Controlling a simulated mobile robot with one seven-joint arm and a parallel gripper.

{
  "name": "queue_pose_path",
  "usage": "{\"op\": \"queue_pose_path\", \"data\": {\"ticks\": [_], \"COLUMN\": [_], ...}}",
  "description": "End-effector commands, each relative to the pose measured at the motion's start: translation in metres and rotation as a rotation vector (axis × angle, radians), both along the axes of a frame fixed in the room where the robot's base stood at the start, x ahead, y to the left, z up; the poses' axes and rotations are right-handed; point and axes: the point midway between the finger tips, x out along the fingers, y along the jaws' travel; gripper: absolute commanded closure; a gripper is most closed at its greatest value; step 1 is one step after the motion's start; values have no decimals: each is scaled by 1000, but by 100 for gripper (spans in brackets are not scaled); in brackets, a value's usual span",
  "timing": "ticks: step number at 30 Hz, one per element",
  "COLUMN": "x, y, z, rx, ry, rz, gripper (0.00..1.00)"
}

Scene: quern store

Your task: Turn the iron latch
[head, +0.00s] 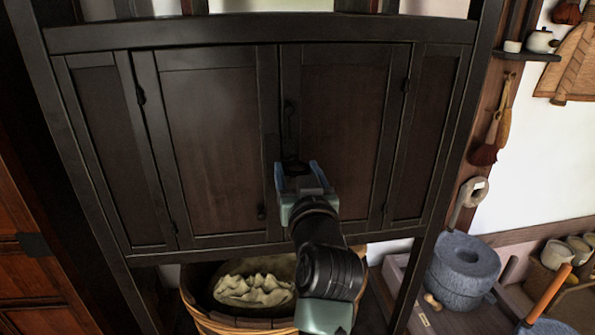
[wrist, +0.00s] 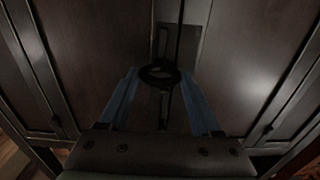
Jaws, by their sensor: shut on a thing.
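The iron latch (head: 294,163) is a dark piece on the dark wooden cabinet, at the seam between its two middle doors. In the wrist view the latch (wrist: 159,72) shows a black ring with a narrow dark bar near it. My gripper (head: 298,170) reaches the door front from below, and its two blue fingers lie on either side of the latch. In the wrist view the fingers of my gripper (wrist: 160,78) flank the ring and are shut on it. The finger contact itself is too dark to see clearly. Both the left door (head: 212,140) and the right door (head: 343,110) look closed.
A dark handle (head: 288,120) is on the right door above the latch. Below the cabinet stands a wooden tub (head: 200,318) with a pale sack (head: 252,290). A red-brown chest (head: 30,270) is at left.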

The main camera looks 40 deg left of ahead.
Motion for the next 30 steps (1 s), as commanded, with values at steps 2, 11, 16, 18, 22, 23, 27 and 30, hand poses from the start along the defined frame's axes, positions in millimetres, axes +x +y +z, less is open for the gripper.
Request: {"op": "queue_pose_path", "data": {"ticks": [2,11,16,18,22,23,27,30], "x": [0,1,2,2,2,2,2,3], "y": [0,0,-1,-1,-1,-1,-2,-2], "z": [0,1,2,2,2,2,2,2], "rx": [18,153,258,301,382,400,487,549], "ry": [21,179,300,350,445,467,568,640], "rz": [0,1,1,0,1,1,1,1], "gripper": [91,91,91,91,91,91,91,91]}}
